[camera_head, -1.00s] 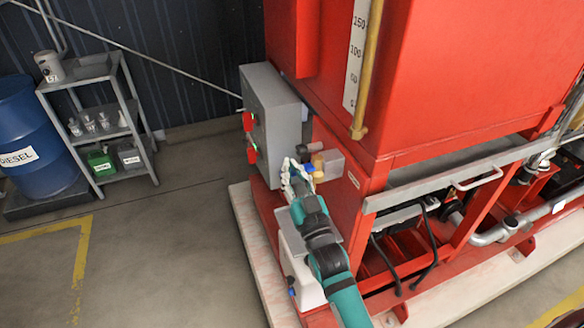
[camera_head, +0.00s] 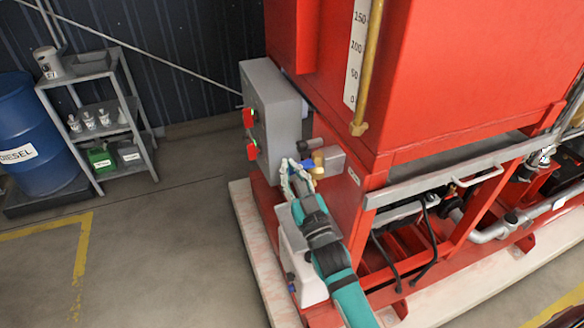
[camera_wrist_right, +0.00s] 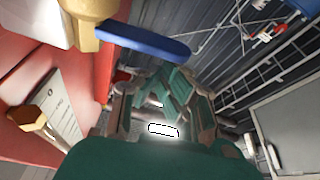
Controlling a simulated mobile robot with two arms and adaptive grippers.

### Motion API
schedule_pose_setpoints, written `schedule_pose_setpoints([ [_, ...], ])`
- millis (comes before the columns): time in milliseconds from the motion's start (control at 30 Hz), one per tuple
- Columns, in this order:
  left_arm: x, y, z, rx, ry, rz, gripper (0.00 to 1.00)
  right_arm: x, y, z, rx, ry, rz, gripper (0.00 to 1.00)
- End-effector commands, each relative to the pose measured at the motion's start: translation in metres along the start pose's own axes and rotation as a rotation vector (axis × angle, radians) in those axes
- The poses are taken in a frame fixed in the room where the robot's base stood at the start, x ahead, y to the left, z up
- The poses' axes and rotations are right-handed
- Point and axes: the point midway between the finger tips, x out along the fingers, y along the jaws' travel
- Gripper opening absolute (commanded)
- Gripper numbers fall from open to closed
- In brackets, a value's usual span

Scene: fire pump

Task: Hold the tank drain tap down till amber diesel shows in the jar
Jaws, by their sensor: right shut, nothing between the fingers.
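The drain tap has a brass body (camera_head: 318,158) and a blue lever (camera_head: 308,163), low on the side of the red tank (camera_head: 450,80). In the right wrist view the brass body (camera_wrist_right: 92,18) is at the top left and the blue lever (camera_wrist_right: 150,42) reaches right from it. My right gripper (camera_head: 290,168) is beside the tap in the head view, its fingers near the lever. In the right wrist view the gripper (camera_wrist_right: 165,95) is shut and empty, below the lever in the picture. I cannot tell whether it touches the lever. I cannot make out the jar or amber diesel.
A grey control box (camera_head: 275,115) with red handles stands just left of the tap. A white container (camera_head: 300,262) is beside my right arm. A shelf (camera_head: 92,68) with small jars and a blue diesel drum (camera_head: 38,145) stand at the left. The floor between is clear.

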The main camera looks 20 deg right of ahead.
Motion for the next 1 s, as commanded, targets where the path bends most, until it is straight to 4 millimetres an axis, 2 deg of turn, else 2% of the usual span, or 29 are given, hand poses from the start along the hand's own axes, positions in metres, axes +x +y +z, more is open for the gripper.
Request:
schedule_pose_setpoints([
  [500,0.004,0.001,0.001,0.0,0.0,0.001,0.0,-0.006,-0.005,0.018,-0.294,0.0,-0.103,0.0],
  [1000,0.004,0.002,0.001,-0.001,-0.001,0.002,0.0,-0.006,-0.005,0.018,-0.286,-0.001,-0.1,0.0],
])
